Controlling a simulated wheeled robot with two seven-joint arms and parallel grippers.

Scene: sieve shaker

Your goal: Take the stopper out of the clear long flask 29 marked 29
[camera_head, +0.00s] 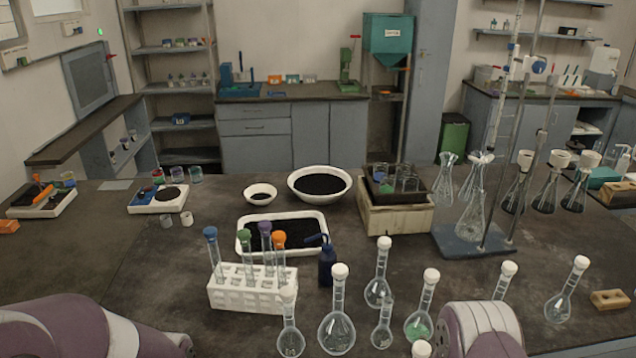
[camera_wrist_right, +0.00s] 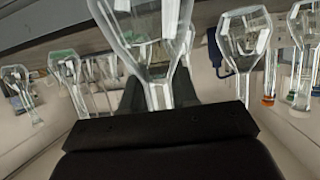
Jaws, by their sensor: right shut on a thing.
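In the right wrist view, a clear, empty-looking long-necked flask (camera_wrist_right: 148,40) appears upside down, close to the camera. Its neck runs to the black jaws of my right gripper (camera_wrist_right: 158,125), which are shut at the neck's end. The stopper is hidden behind the jaws, and I cannot tell whether it is still seated. No number is readable on any flask. In the head view, several long flasks stand at the front of the table; one clear one (camera_head: 337,331) has a white stopper (camera_head: 340,271). Neither gripper shows in the head view, only parts of my arms.
A green-filled flask (camera_head: 419,325) and a small unstoppered flask (camera_head: 382,335) stand close by. A white test-tube rack (camera_head: 252,294) and a dark blue bottle (camera_head: 327,267) are to their left. A burette stand (camera_head: 465,245) is behind on the right.

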